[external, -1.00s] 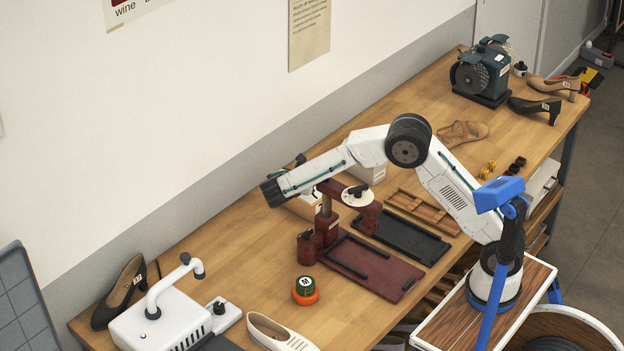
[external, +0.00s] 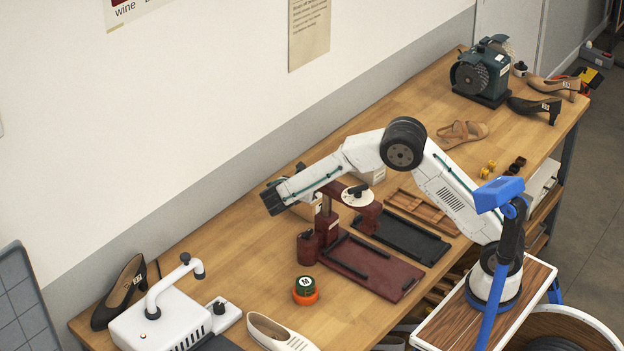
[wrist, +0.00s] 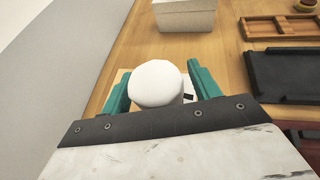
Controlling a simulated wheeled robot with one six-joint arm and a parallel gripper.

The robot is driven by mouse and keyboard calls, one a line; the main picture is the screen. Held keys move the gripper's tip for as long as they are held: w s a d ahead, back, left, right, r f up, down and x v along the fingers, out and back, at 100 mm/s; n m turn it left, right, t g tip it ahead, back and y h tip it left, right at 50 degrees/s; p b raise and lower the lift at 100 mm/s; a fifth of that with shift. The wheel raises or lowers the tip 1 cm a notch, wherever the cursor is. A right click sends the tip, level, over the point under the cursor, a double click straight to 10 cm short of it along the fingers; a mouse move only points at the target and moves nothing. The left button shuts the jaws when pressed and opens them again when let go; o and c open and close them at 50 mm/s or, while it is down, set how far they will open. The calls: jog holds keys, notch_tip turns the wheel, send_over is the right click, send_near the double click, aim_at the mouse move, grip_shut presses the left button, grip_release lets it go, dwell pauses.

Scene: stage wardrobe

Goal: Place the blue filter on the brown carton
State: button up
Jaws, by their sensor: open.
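My gripper (external: 271,198) hangs above the back of the workbench, near the wall. In the wrist view its teal fingers (wrist: 158,72) are apart, with a round white-topped thing between them. I cannot tell whether they touch it. No blue side shows on it, so I cannot tell whether it is the blue filter. A tan carton (external: 305,208), likely the brown carton, stands on the bench, partly hidden behind my arm in the external view. Parts of a tan box show below the white top in the wrist view.
A dark red press (external: 327,232) stands just right of my gripper. A black tray (external: 405,239) and a wooden divided tray (external: 425,211) lie farther right. A pale box (wrist: 185,14) stands beyond my gripper. Bare bench lies left of the press.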

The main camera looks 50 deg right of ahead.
jog(key=v, duration=1.2)
jog(key=s+a+r+y, duration=0.2)
jog(key=r, duration=0.4)
jog(key=s+a+r+y, duration=0.1)
jog(key=s+a+r, duration=0.15)
jog(key=r, duration=0.25)
jog(key=s+d+r+m+y, duration=0.1)
jog(key=s+d+r, duration=0.1)
jog(key=s+d+r+m+y, duration=0.1)
jog(key=s+d+r, duration=0.1)
jog(key=s+d+r+m+y, duration=0.1)
jog(key=s+d+r, duration=0.1)
jog(key=r, duration=0.1)
jog(key=shift+s+g, duration=0.3)
jog(key=shift+s, duration=0.1)
jog(key=s+d+m+g+y, duration=0.25)
jog(key=s+d+m, duration=0.55)
jog(key=s+d, duration=0.55)
jog(key=s+d+f+m+y, duration=0.2)
jog(key=s+f+m, duration=0.2)
jog(key=s, duration=0.5)
jog(key=s+d+f+m+t+y, duration=0.1)
jog(key=s+d+f+m+y, duration=0.1)
jog(key=s+f+m, duration=0.3)
jog(key=s, duration=0.4)
jog(key=shift+s+d+f, duration=0.15)
jog(key=shift+s+f, duration=0.05)
jog(key=shift+f, duration=0.15)
